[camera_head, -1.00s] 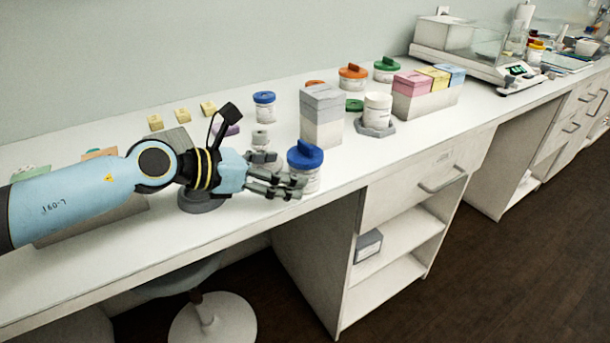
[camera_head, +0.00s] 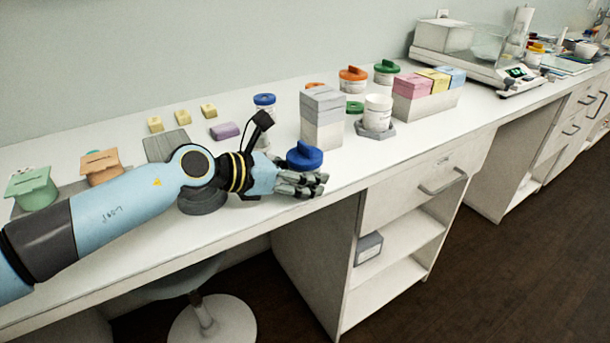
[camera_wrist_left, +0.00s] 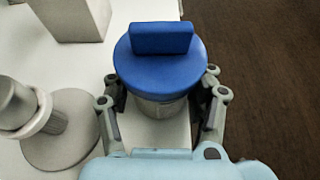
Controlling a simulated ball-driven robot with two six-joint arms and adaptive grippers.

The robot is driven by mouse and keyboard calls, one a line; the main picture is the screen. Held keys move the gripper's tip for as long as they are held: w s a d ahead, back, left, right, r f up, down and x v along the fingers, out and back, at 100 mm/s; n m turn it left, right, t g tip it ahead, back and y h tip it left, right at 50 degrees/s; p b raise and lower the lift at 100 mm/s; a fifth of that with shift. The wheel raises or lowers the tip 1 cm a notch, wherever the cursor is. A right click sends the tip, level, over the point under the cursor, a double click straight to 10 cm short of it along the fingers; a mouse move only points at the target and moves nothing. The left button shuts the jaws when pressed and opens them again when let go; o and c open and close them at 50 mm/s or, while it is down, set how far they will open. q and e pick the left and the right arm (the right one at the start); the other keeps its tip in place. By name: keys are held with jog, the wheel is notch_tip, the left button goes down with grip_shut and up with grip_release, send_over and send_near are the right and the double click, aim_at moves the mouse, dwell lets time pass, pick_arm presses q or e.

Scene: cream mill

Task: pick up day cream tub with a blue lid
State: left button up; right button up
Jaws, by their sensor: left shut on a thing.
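The day cream tub has a round blue lid (camera_head: 305,154) with a raised bar grip, and stands near the front edge of the bench. In the left wrist view the blue lid (camera_wrist_left: 160,62) is seen from above, with the pale tub body (camera_wrist_left: 160,106) below it. My left gripper (camera_head: 308,184) is shut on the tub, with one finger on each side of the body under the lid (camera_wrist_left: 162,98). In the head view the fingers hide most of the tub's body. My right gripper is not in view.
A grey-and-white box (camera_head: 322,118) stands just behind the tub. Another blue-lidded jar (camera_head: 264,104) stands farther back, partly hidden by my wrist. A white cup (camera_head: 377,112) sits on a grey coaster to the right. The bench front edge is close.

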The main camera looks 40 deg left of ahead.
aim_at(293, 160)
pick_arm(q)
jog(key=c, duration=0.5)
jog(key=shift+r, duration=0.15)
jog(key=shift+r+p, duration=0.55)
jog(key=shift+r, duration=0.8)
jog(key=d+r, duration=0.2)
jog(key=d, duration=0.2)
jog(key=d+r+p, duration=0.1)
jog(key=d+r, duration=0.5)
jog(key=d, duration=0.1)
jog(key=shift+w+d+p, duration=0.1)
jog(key=shift+d+p, duration=0.2)
jog(key=shift+p, duration=0.05)
